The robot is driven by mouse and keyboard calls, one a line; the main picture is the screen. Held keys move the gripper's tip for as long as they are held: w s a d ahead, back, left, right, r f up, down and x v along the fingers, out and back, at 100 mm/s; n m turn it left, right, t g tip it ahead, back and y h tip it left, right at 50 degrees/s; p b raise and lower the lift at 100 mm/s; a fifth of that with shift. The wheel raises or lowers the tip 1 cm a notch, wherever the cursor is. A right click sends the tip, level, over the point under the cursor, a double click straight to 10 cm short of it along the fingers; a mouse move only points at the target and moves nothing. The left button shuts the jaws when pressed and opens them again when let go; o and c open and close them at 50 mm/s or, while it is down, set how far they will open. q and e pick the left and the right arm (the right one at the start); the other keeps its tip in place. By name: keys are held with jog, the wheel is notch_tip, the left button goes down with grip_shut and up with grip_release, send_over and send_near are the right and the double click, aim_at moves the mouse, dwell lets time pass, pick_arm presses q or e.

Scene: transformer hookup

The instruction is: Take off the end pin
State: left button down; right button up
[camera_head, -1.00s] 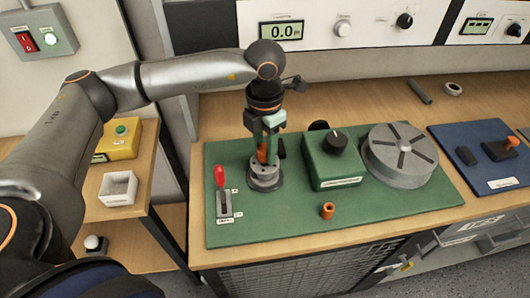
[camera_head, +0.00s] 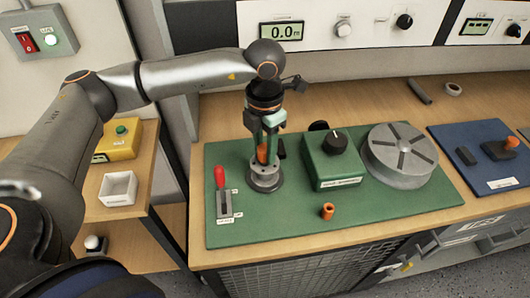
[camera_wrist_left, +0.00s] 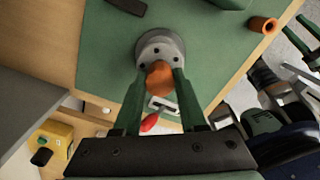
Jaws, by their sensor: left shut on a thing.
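My left gripper (camera_head: 262,157) points straight down over a round grey flanged socket (camera_head: 265,178) on the green board. Its two green fingers are shut on an orange pin (camera_head: 262,152) that stands in the socket. In the left wrist view the rounded orange pin (camera_wrist_left: 159,77) shows between the fingertips (camera_wrist_left: 156,84), over the grey flange (camera_wrist_left: 160,45). The pin's lower end is hidden. Green and grey parts at the right edge of the left wrist view may be my right gripper (camera_wrist_left: 304,40); its jaw state is unclear.
On the green board (camera_head: 400,215) are a red-handled lever (camera_head: 220,178), a green box with a black knob (camera_head: 333,160), a slotted grey disc (camera_head: 400,155) and a short orange tube (camera_head: 327,211). A white open tray (camera_head: 117,188) stands on the left side table.

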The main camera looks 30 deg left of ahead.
pick_arm(q)
jog(key=shift+r+p, duration=1.3)
jog(key=shift+r, duration=1)
jog(key=shift+r+p, duration=1.5)
jog(key=shift+r, duration=1)
